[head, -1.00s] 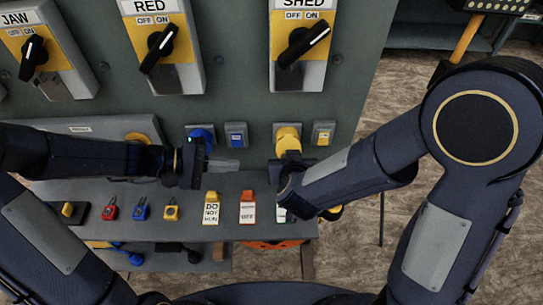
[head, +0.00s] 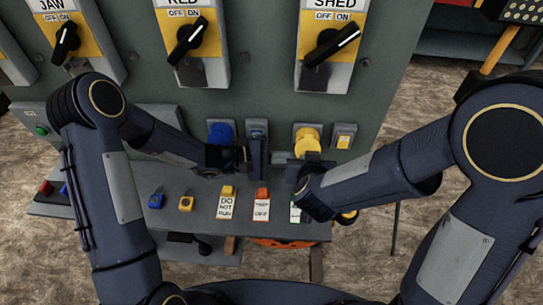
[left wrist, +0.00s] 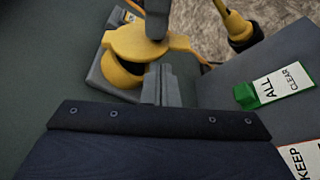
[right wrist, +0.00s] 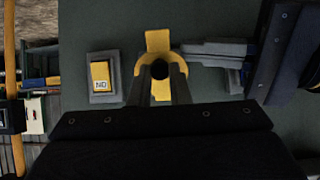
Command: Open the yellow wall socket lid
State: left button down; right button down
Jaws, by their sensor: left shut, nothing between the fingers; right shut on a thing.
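The yellow wall socket (head: 307,138) sits on the grey-green panel. Its yellow lid (left wrist: 150,40) shows in the left wrist view, with a dark gap between it and the round socket body (left wrist: 118,72). My right gripper (right wrist: 160,74) is shut at the lid; its fingers hide exactly where they grip. My left gripper (head: 283,158) is shut and empty, with its fingertips just left of the socket. In the right wrist view, its fingers (right wrist: 215,53) point at the lid's side. I cannot tell whether they touch it.
A blue socket (head: 220,133) is left of the yellow one, and a small yellow switch (head: 344,136) is right of it. Below, a shelf holds tags, including a green ALL CLEAR tag (left wrist: 275,85). A yellow-and-black plug (head: 346,217) is near the shelf's right end. Large rotary switches (head: 328,48) are above.

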pick_arm(q)
jog(key=shift+w+d, duration=0.1)
jog(key=shift+d, duration=0.45)
jog(key=shift+s+d+r, duration=0.15)
jog(key=shift+s+r, duration=0.2)
jog(key=shift+s, duration=0.25)
pick_arm(e)
jog(key=c, duration=1.3)
grip_release()
jog(key=shift+c, duration=0.2)
pick_arm(q)
jog(key=shift+w, duration=0.1)
pick_arm(e)
jog(key=shift+s+r, duration=0.1)
